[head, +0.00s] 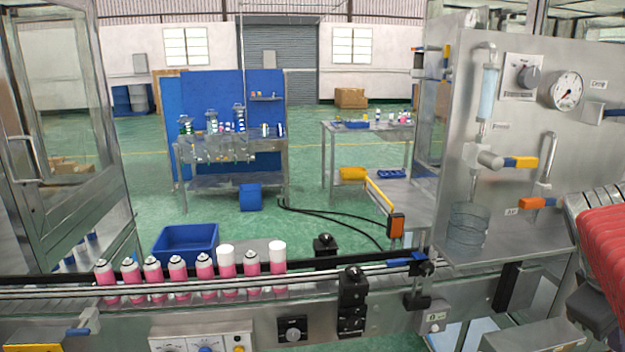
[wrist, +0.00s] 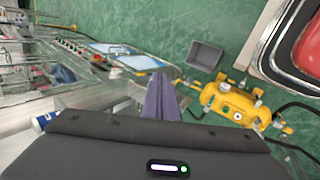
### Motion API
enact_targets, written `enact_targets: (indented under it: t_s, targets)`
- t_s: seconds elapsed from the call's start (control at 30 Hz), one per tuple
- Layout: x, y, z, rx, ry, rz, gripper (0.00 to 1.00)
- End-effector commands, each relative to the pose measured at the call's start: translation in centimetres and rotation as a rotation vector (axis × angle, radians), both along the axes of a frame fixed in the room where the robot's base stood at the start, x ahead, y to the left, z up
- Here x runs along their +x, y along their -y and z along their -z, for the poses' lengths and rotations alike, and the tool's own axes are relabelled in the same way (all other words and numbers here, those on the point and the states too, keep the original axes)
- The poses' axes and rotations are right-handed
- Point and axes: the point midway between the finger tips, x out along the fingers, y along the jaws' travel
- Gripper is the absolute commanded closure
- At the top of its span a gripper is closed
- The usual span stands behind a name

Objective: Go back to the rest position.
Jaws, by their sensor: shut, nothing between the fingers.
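My gripper (wrist: 161,98) shows in the wrist view as purple-grey fingers pressed together. They are shut with nothing between them, and they point away over the green floor. In the head view I cannot make out the gripper.
A conveyor (head: 370,277) crosses the front with several pink cans (head: 178,268) on it. A steel machine panel (head: 515,170) with gauge and valves stands at right. A blue bin (head: 187,241) sits behind the cans. The wrist view shows a yellow device (wrist: 228,101) and a grey bin (wrist: 205,55).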

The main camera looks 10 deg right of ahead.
Motion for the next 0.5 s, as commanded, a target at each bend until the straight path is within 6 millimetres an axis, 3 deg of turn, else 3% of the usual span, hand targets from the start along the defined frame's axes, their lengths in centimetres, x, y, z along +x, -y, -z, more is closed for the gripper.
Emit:
enact_targets:
  t_s: [0.1,0.27,0.5]
  targets:
    - [0.9,-0.4,-1.1,-0.057,0.023,-0.011,1.0]
    - [2.2,-2.5,-1.1,-0.065,0.076,-0.021,1.0]
    - [4.3,-8.2,0.6,0.01,0.191,-0.04,1.0]
